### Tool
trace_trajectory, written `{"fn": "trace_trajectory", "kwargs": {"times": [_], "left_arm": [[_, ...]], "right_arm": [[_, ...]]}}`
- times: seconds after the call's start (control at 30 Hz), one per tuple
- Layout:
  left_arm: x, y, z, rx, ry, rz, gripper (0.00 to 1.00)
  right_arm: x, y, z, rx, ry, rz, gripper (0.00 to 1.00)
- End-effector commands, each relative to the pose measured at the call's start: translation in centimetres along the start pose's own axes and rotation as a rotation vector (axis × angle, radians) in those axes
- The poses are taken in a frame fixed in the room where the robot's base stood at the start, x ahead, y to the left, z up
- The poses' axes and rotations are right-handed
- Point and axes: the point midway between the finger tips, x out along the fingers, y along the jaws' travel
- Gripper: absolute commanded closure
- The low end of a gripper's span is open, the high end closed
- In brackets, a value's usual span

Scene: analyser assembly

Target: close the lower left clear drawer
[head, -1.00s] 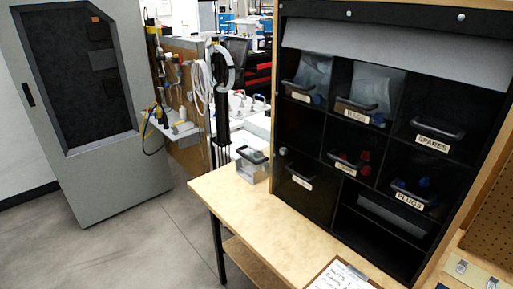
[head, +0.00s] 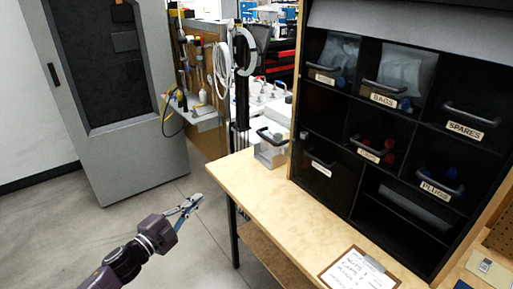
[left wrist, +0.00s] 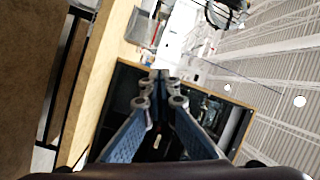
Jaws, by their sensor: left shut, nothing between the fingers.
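The lower left drawer (head: 318,180) of the black cabinet shows dark through its clear front, with a black handle and a pale label too small to read. It also shows no clear gap, so I cannot tell how far out it stands. My left gripper (head: 190,205) is shut and empty, over the floor left of the bench, apart from the cabinet. In the left wrist view its blue fingers (left wrist: 160,78) meet in front of the dark cabinet (left wrist: 125,78). My right gripper is not in view.
A clipboard (head: 357,270) lies at the front. A grey machine (head: 110,160) stands at left.

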Motion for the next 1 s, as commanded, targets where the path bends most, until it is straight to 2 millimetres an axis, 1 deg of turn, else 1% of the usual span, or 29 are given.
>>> {"fn": "trace_trajectory", "kwargs": {"times": [0.03, 0.07, 0.1, 0.2, 0.3, 0.43, 0.53, 0.8, 1.0], "left_arm": [[0.6, -3.4, -3.4, 0.096, 0.097, -0.029, 1.00], [0.7, -4.9, -5.3, 0.144, 0.148, -0.041, 1.00], [0.7, -6.7, -7.6, 0.204, 0.208, -0.057, 1.00], [0.1, -9.3, -12.1, 0.316, 0.322, -0.080, 1.00], [-0.3, -10.4, -14.3, 0.371, 0.376, -0.091, 1.00], [0.3, -10.8, -15.4, 0.384, 0.392, -0.095, 1.00], [1.7, -11.0, -16.0, 0.383, 0.391, -0.097, 1.00], [7.0, -11.3, -18.2, 0.381, 0.390, -0.098, 1.00], [10.4, -11.2, -19.5, 0.379, 0.388, -0.096, 1.00]], "right_arm": [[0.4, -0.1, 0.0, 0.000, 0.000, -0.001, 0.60], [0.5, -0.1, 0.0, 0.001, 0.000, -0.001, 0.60], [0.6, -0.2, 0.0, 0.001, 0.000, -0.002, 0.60], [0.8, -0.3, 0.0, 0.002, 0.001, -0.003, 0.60], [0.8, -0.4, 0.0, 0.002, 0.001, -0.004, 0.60], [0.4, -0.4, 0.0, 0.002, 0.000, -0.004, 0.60], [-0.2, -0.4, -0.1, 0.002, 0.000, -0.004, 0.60], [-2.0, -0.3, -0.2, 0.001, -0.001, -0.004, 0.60], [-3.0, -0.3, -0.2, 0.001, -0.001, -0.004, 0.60]]}}
